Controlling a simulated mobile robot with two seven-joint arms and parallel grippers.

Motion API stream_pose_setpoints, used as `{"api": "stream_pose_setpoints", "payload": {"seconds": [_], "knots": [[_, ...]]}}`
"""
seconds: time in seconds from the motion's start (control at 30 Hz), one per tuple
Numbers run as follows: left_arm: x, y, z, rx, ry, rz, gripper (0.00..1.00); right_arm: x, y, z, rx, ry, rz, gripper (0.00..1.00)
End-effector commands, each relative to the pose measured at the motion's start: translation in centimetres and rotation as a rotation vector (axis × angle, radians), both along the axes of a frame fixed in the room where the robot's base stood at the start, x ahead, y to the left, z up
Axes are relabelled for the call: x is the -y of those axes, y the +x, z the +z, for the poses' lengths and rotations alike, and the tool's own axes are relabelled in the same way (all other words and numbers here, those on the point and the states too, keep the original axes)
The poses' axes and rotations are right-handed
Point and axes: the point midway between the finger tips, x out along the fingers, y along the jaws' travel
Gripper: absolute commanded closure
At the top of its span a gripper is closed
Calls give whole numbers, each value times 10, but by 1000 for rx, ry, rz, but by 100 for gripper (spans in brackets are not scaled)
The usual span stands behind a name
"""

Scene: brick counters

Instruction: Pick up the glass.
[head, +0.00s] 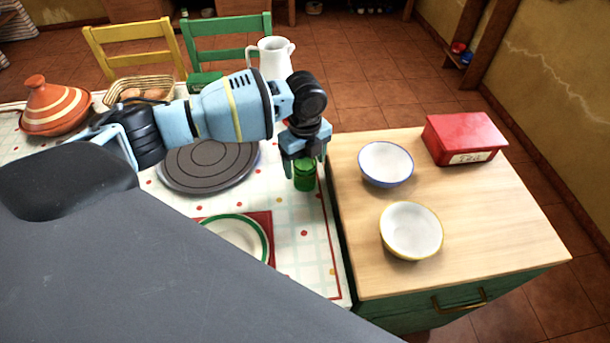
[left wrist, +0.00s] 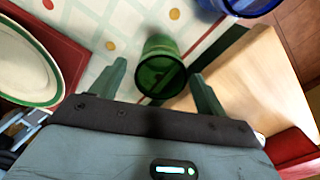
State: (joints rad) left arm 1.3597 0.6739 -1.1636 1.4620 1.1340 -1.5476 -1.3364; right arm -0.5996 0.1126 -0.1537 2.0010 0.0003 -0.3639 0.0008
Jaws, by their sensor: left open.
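The green glass (head: 305,178) stands on the patterned tablecloth near the table's right edge, directly below my left gripper (head: 304,156). In the left wrist view the glass (left wrist: 160,62) shows between the two fingers of my left gripper (left wrist: 161,86), which are apart with gaps on both sides. The gripper points down, and its fingertips are at or just above the glass's top in the head view. I cannot tell whether they touch it. My right gripper is not in view.
A wooden counter (head: 480,230) adjoins the table, holding a blue-rimmed bowl (head: 386,163), a yellow-rimmed bowl (head: 411,230) and a red box (head: 464,138). A round grey mat (head: 208,167), a green-rimmed plate (head: 238,238) and a white pitcher (head: 273,57) are on the table.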

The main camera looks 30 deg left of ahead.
Motion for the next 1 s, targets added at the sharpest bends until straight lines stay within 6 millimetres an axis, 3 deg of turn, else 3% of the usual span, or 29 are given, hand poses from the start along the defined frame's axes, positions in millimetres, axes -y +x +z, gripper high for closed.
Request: {"api": "stream_pose_setpoints", "payload": {"seconds": [0.2,0.47,0.87,1.0], "knots": [[-1,1,-25,-2,0,1,25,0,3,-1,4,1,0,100],[-1,1,-28,-1,0,0,25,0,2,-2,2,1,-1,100],[-1,1,-27,0,0,0,75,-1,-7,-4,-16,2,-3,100],[-1,1,-27,0,0,0,77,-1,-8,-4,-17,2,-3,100]]}}
